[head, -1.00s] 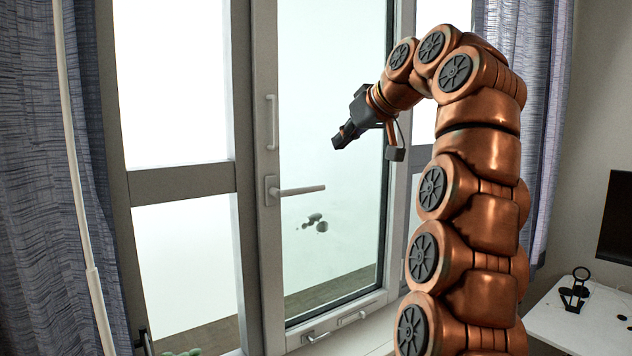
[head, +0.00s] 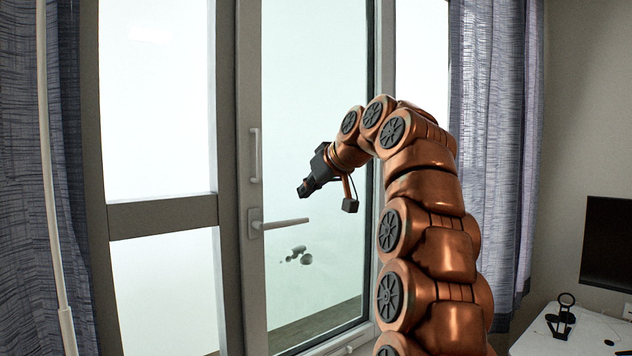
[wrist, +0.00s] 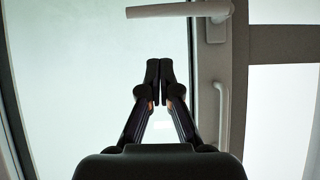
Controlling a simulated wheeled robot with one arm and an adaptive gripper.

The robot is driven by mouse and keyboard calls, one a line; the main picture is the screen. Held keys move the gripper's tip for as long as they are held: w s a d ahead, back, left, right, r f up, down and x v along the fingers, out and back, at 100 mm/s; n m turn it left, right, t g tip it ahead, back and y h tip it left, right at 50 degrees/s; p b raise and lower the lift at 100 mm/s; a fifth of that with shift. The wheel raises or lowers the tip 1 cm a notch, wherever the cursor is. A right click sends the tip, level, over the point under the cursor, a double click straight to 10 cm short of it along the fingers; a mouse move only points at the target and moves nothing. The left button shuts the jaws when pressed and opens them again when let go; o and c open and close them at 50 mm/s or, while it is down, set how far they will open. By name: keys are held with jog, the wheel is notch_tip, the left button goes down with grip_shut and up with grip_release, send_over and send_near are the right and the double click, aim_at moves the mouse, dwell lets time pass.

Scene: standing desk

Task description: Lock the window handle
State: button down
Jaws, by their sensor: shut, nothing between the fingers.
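The window handle (head: 280,224) is a light lever on the left stile of the glazed sash. It points right, roughly level, from its square base plate. It also shows in the wrist view (wrist: 180,9) at the top, with the lever pointing left there. My gripper (head: 304,190) is shut and empty, above the lever in the head view and apart from it. In the wrist view my gripper (wrist: 160,72) has its dark fingertips together in front of the glass, below the lever in the picture.
A fixed vertical pull bar (head: 255,155) is on the same stile above the lever. Curtains hang at the left (head: 75,200) and right (head: 490,130). A thin pale pole (head: 50,180) stands at the left. A white desk (head: 540,345) with a black stand (head: 562,318) is lower right.

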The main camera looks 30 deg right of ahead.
aim_at(297, 221)
notch_tip(297, 221, down, 5)
jog(key=w, duration=0.2)
jog(key=shift+w+a+f+p, duration=0.15)
jog(key=shift+w+a+p, duration=0.15)
jog(key=shift+w+a, duration=0.1)
dwell(0.3)
jog(key=shift+d+f+m+y, duration=0.2)
jog(key=shift+f+m+y, duration=0.1)
jog(key=shift+f, duration=0.15)
dwell(0.5)
jog(key=shift+f+m+y, duration=0.3)
jog(key=shift+f+y, duration=0.1)
jog(key=shift+f, duration=0.1)
jog(key=s+a+f+m+t+y+b, duration=0.1)
jog(key=a+f+m+y+b, duration=0.3)
jog(key=f+m+y, duration=0.3)
jog(key=shift+a+f+m+y, duration=0.45)
jog(key=shift+a+f, duration=0.4)
jog(key=shift+f, duration=0.55)
jog(key=shift+s+a, duration=0.1)
jog(key=shift+a, duration=0.05)
